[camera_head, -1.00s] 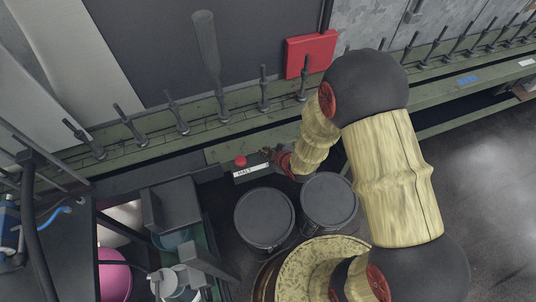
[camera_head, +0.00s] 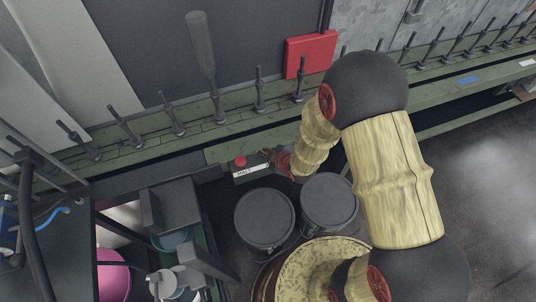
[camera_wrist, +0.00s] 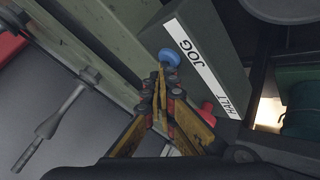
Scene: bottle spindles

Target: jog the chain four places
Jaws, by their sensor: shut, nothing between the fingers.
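The chain of dark upright spindles (camera_head: 259,95) runs along the green rail. One spindle bears a tall grey bottle-like piece (camera_head: 203,50). A control box (camera_head: 251,174) sits in front of the rail, with a red HALT button (camera_head: 240,161) on top. In the wrist view the box shows a blue JOG button (camera_wrist: 170,57), a JOG label (camera_wrist: 187,48) and the red HALT button (camera_wrist: 207,113). My gripper (camera_wrist: 160,75) is shut and empty, its tips at the near edge of the blue button. I cannot tell whether they touch it. In the head view my gripper (camera_head: 272,155) is small and partly hidden.
Two dark lidded drums (camera_head: 264,219) (camera_head: 329,201) stand below the box. A red panel (camera_head: 311,57) is on the wall behind the rail. A cluttered cart (camera_head: 175,205) is at the lower left. Open floor (camera_head: 485,175) lies at the right.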

